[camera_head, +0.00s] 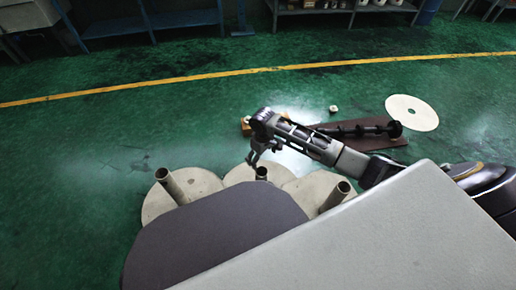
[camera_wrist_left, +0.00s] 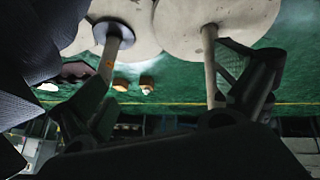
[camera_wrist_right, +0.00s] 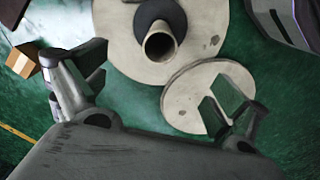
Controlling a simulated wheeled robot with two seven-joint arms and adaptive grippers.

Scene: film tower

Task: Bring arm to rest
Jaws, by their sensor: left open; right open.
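Three pale round plates with upright hollow posts stand in front of me: a left post (camera_head: 170,184), a middle post (camera_head: 261,173) and a right post (camera_head: 336,194). My right gripper (camera_head: 262,154) is open and empty, above and beyond the middle plate. In the right wrist view, a post (camera_wrist_right: 160,42) with a dark collar and a smaller pale disc (camera_wrist_right: 200,92) lie below the open fingers. My left gripper (camera_wrist_left: 168,80) is open and empty in its own wrist view, with posts beside its fingers.
A brown board (camera_head: 385,142) with a dark rod-like part (camera_head: 350,131) lies on the green floor. A small tan box (camera_head: 246,126) is behind my right gripper. Shelves (camera_head: 340,8) line the back.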

